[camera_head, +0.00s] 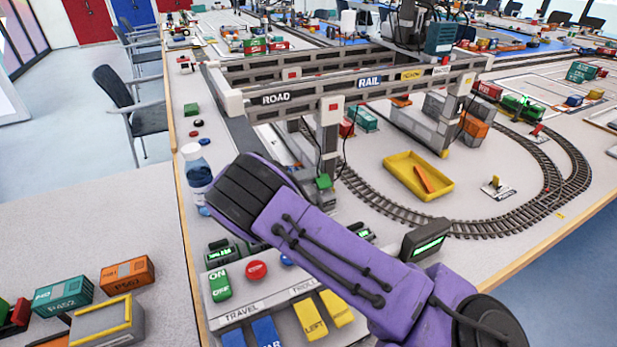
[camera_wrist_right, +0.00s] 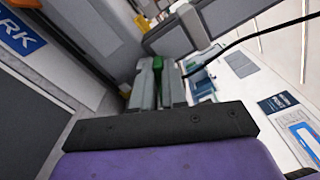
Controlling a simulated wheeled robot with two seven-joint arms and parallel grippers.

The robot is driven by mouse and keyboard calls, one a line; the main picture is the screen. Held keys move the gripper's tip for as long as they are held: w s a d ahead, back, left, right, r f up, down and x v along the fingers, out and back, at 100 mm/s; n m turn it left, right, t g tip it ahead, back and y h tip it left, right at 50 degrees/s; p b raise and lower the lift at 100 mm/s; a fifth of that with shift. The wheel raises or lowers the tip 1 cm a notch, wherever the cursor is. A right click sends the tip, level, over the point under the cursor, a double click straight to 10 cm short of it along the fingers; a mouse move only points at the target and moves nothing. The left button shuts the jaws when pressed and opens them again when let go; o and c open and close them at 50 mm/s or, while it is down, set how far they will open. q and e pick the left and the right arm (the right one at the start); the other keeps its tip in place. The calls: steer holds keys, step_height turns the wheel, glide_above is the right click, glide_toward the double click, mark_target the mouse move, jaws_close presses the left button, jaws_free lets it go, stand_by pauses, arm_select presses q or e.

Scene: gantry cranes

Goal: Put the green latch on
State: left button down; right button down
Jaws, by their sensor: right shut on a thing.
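A green latch (camera_head: 219,285) marked ON and OFF sits at the upper left of the sloped control panel (camera_head: 237,312), in the head view. My right arm reaches in from the lower right, over the panel. Its black end is beyond the latch, and its fingers are hidden in that view. In the right wrist view my right gripper (camera_wrist_right: 159,68) is shut on a small green piece (camera_wrist_right: 158,62) between its grey fingers. I cannot tell whether this is a part of the crane or something else. My left gripper is not in view.
A red button (camera_head: 256,270) and yellow rockers (camera_head: 310,316) share the panel. The grey gantry crane (camera_head: 330,125) stands behind my arm. A water bottle (camera_head: 197,172) stands left of my arm. A yellow tray (camera_head: 418,176) lies within the track loop.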

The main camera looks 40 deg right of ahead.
steer(key=shift+w+d+f+n+b, duration=0.15)
steer(key=shift+f+n+b, duration=0.15)
steer(key=shift+n, duration=0.5)
steer(key=shift+w+a+f+n+b, duration=0.15)
steer(key=shift+f+n, duration=0.25)
steer(key=shift+n, duration=0.4)
steer(key=shift+w+d+f+n+b, duration=0.1)
steer(key=shift+f+n+b, duration=0.2)
steer(key=shift+n, duration=0.5)
steer(key=shift+f, duration=0.1)
steer(key=c, duration=1.2)
jaws_free()
steer(key=shift+o, duration=0.2)
steer(key=shift+s, duration=0.1)
